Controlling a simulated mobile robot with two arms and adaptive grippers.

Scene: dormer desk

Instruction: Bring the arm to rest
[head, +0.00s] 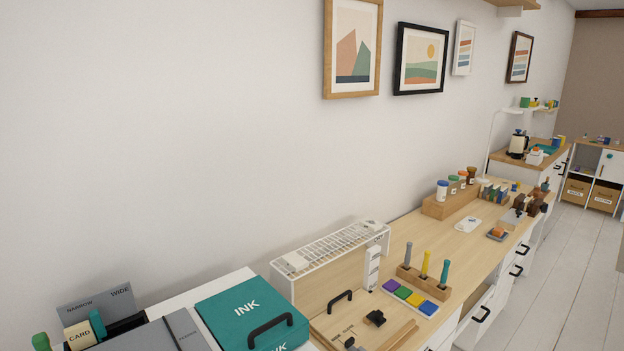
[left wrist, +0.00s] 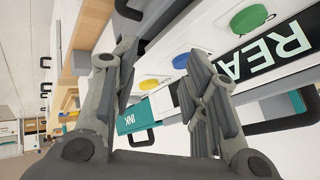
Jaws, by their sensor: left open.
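My left gripper (left wrist: 162,52) shows in the left wrist view with its two grey fingers spread apart. The space between the fingers is empty, and it touches nothing that I can make out. Beyond the fingers are a teal INK box (left wrist: 132,119) with a dark handle, a yellow disc (left wrist: 149,84) and a blue disc (left wrist: 181,61). Neither arm shows in the head view. My right gripper is in neither view.
In the head view, the teal INK box (head: 253,308) stands near the front of the desk. A white wire rack (head: 335,245), a wooden holder (head: 424,281) with colored-handled tools and a color pad (head: 411,297) stand farther along. Bare wooden top (head: 432,238) lies behind them.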

